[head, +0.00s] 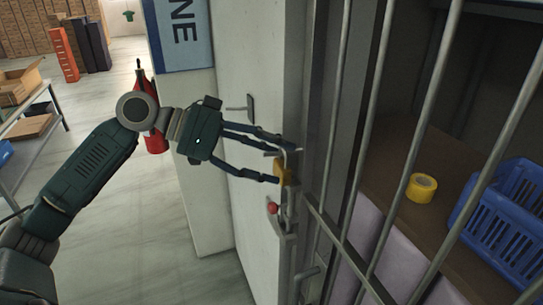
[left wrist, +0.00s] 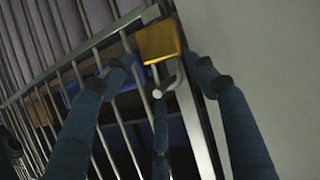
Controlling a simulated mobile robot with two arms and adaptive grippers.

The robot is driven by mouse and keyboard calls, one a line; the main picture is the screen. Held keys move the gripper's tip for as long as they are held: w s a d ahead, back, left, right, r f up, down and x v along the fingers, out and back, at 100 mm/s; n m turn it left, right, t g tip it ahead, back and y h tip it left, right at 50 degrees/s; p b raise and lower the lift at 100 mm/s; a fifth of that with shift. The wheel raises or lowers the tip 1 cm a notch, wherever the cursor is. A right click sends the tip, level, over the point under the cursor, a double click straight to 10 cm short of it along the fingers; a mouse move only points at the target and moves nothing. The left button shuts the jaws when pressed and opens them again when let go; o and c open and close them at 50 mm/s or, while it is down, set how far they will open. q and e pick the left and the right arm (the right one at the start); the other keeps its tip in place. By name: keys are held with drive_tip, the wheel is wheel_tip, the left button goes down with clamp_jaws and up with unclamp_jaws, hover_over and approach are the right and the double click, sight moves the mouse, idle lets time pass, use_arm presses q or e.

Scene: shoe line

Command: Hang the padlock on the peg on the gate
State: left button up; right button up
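The padlock (head: 284,171) has a brass-yellow body and a grey shackle at its top. It is at the edge of the gate's grey post, by a short grey metal piece that looks like the peg (head: 272,153). In the left wrist view the padlock (left wrist: 159,43) is beyond my fingertips, close to a grey rod end (left wrist: 168,86). I cannot tell whether the shackle is around the peg. My left gripper (head: 284,164) has its fingers spread around the padlock. In the left wrist view gaps show between both outer fingertips and the body. My right gripper is not in view.
A red knob (head: 272,208) is on the latch just below the padlock. Gate bars (head: 398,130) stand to the right. Behind them are a yellow tape roll (head: 421,187) and a blue basket (head: 508,215) on a shelf. A white panel (head: 258,75) stands behind my left gripper.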

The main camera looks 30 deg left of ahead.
use_arm(q)
drive_tip(key=shift+s+a, duration=0.1)
drive_tip(key=shift+a, duration=0.15)
drive_tip(key=v, duration=1.1)
drive_tip(key=shift+s+r, duration=0.2)
drive_tip(key=shift+r, duration=0.05)
